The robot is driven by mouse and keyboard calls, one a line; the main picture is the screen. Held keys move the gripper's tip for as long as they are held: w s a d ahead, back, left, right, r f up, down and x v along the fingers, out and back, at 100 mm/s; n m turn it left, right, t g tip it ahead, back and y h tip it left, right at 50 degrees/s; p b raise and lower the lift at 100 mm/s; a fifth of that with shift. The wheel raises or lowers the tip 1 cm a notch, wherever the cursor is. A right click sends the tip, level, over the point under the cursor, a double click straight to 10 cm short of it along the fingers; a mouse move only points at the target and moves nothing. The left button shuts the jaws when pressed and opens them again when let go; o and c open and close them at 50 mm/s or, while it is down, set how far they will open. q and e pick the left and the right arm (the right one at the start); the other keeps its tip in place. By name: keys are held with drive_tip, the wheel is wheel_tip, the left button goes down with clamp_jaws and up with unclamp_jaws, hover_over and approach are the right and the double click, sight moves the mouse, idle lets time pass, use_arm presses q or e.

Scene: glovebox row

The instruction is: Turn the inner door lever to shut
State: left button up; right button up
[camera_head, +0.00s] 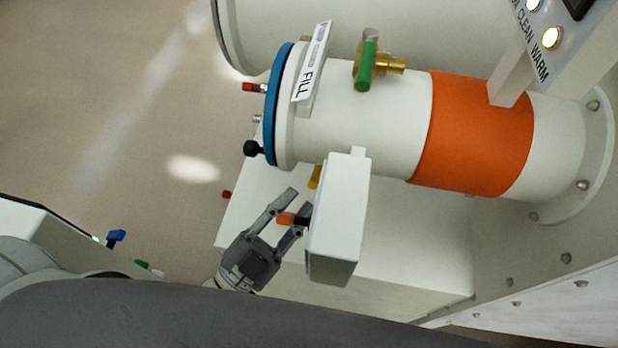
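A small orange lever tip (285,218) sticks out from the left side of a white box (340,215) below the white cylinder. It may be the inner door lever, but no label on it shows. My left gripper (295,204) is at this lever with its fingers spread. The orange tip shows between the two fingers, and I see no clear grip on it. My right gripper is not in view.
The white cylinder (385,130) has a blue end ring (275,100), an orange band (475,133), a FILL plate (311,70) and a green-handled brass valve (366,62). A yellow handle (315,177) is close above my gripper. A black knob (252,148) juts left.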

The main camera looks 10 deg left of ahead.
sight(309, 186)
use_arm(q)
drive_tip(key=p+x, duration=0.1)
drive_tip(key=x, duration=0.3)
drive_tip(key=shift+w, duration=0.3)
drive_tip(key=c, duration=0.5)
clamp_jaws()
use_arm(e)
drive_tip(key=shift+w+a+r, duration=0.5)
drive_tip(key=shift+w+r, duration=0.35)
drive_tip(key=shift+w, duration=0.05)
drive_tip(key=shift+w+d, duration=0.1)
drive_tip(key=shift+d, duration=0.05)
